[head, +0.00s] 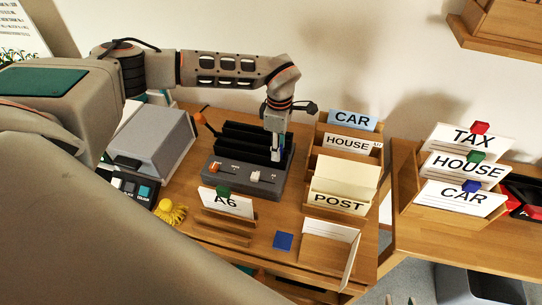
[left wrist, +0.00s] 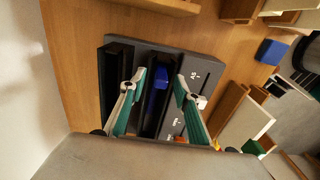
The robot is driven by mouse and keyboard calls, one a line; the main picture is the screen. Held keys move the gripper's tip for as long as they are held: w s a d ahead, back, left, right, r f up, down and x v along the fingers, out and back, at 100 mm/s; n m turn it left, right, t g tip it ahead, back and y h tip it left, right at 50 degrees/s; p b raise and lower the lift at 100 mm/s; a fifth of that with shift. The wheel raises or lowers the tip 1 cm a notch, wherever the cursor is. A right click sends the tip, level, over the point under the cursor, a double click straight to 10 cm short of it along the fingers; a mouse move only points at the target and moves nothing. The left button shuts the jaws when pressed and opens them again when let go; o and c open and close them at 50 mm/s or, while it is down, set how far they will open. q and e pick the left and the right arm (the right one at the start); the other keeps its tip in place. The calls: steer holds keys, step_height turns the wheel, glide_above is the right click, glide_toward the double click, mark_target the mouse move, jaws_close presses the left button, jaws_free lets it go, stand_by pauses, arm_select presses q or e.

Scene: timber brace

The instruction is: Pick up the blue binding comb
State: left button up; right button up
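The blue binding comb (left wrist: 160,80) stands in a slot of the dark grey device with black channels (left wrist: 205,68). My left gripper (left wrist: 161,79) reaches down over it in the left wrist view, with its green fingers apart on either side of the comb and gaps visible. In the head view my left gripper (head: 277,152) points down at the right part of the device (head: 235,180); the comb is mostly hidden there. My right gripper does not show.
A grey box (head: 155,138) stands left of the device. Card holders labelled POST (head: 338,202) and A6 (head: 227,202) stand right and in front. A blue square (head: 283,241) lies near the front edge. A yellow octopus-like figure (head: 170,211) sits at the left.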

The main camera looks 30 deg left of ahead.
arm_select(q)
steer(key=c, duration=0.9)
jaws_close()
steer(key=shift+r, duration=0.1)
